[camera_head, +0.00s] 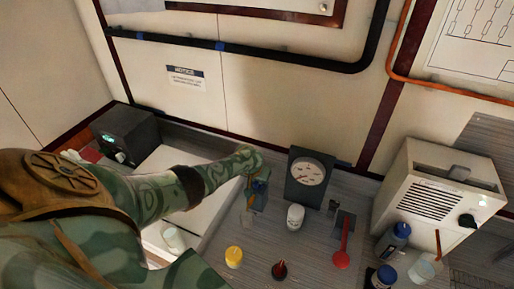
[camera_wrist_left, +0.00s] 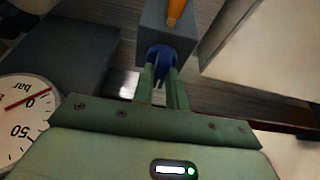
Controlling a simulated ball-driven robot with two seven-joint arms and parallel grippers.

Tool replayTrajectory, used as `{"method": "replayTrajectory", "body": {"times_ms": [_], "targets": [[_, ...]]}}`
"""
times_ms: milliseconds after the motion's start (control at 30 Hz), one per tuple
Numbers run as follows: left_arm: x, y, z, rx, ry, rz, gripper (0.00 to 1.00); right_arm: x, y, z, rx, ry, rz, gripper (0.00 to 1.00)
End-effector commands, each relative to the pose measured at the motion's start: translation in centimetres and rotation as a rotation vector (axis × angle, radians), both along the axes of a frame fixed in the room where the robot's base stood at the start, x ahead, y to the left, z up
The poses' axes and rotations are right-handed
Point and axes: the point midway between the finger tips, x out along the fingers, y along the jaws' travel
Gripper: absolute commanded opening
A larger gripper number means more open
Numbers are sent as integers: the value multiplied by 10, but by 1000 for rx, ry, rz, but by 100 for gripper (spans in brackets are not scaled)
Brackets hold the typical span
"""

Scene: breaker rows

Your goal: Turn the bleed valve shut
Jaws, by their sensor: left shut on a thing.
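The bleed valve is a small grey block (camera_wrist_left: 188,38) with a blue knob (camera_wrist_left: 160,62) on its face and an orange part on top. My left gripper (camera_wrist_left: 163,82) is shut on the blue knob, one finger on each side. In the head view my left arm reaches in from the left and my left gripper (camera_head: 255,178) is at the valve (camera_head: 258,201), left of the gauge. The gripper partly hides the valve there. The knob's exact angle is hard to tell. My right gripper is not in view.
A dark pressure gauge (camera_head: 308,176) stands close to the right of the valve; its dial (camera_wrist_left: 27,105) shows the needle near 0. A white bottle (camera_head: 295,216), a yellow-capped jar (camera_head: 233,256) and a red lever (camera_head: 343,243) stand nearby. A beige box (camera_head: 440,190) is at right.

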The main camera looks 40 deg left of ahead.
Motion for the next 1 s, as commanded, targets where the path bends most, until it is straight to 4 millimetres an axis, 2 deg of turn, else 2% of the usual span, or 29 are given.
{"method": "replayTrajectory", "body": {"times_ms": [367,400,467,800,867,1000], "targets": [[-1,-1,-1,-3,1,8,0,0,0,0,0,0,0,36],[-1,-1,-1,-3,1,8,20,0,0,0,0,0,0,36],[-1,-1,-1,-2,1,7,36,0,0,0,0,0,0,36],[-1,0,3,-1,0,5,36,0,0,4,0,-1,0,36],[-2,-1,9,-1,0,5,36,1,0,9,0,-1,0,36],[-11,-3,33,0,0,3,36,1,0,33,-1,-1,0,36]]}}
